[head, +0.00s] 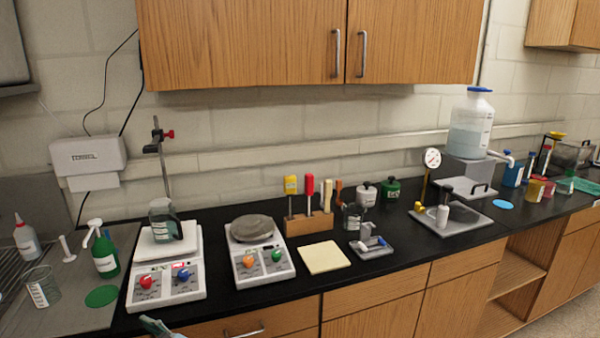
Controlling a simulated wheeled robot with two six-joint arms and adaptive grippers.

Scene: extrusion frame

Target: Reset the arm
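Neither of my grippers can be made out in the head view, and no arm link clearly shows. A small teal and grey thing (158,327) pokes in at the bottom edge, in front of the bench; too little of it shows to tell what it is. The black bench top (330,290) runs across the view. A grey round piece (252,229) lies on the other hotplate (262,268).
A wooden tool block (309,222), a yellow pad (323,257) and a large bottle (471,125) stand along the bench. A green bottle (105,255) and an empty beaker (42,287) are at left. Wall cabinets (270,45) hang above. The bench's front strip is mostly clear.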

